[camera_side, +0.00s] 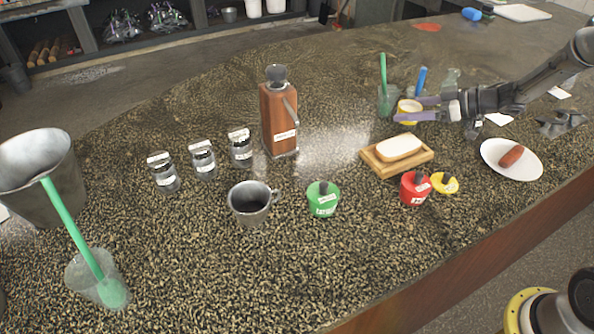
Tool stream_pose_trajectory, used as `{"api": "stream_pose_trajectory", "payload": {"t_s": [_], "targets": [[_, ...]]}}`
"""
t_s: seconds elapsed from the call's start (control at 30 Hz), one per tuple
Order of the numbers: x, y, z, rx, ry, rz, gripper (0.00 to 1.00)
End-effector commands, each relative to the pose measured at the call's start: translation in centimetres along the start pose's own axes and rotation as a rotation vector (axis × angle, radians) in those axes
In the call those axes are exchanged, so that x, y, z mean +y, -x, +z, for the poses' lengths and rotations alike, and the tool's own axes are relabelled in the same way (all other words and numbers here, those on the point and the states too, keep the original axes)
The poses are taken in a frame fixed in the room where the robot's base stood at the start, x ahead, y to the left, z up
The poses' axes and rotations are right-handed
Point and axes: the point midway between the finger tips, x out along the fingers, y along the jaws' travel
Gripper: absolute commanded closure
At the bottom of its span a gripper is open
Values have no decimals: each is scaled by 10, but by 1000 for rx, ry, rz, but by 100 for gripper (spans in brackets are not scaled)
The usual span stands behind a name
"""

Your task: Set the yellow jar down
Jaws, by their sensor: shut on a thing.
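The yellow jar (404,106) is at the upper right of the side view, between the two purple fingers of my gripper (417,108). My gripper is shut on it. The jar looks upright and open, with a pale inside. The near finger hides part of its front. I cannot tell whether its base touches the counter. A yellow lid (447,184) with a dark knob lies on the counter, right of the red jar (412,190).
Bread on a wooden board (424,163) and a white plate (530,169) with a sausage are nearer. The green jar (323,203) and mug (249,208) stand left. The front-centre counter is clear.

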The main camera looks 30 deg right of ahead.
Motion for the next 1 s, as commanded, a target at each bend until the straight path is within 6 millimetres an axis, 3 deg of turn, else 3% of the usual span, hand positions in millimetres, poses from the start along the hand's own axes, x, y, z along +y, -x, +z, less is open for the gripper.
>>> {"api": "stream_pose_trajectory", "payload": {"t_s": [0.1,0.23,1.0], "targets": [[8,5,5,2,-5,15,100],[-2,-2,2,3,-6,18,100],[-150,-92,-40,3,-4,15,100]]}}
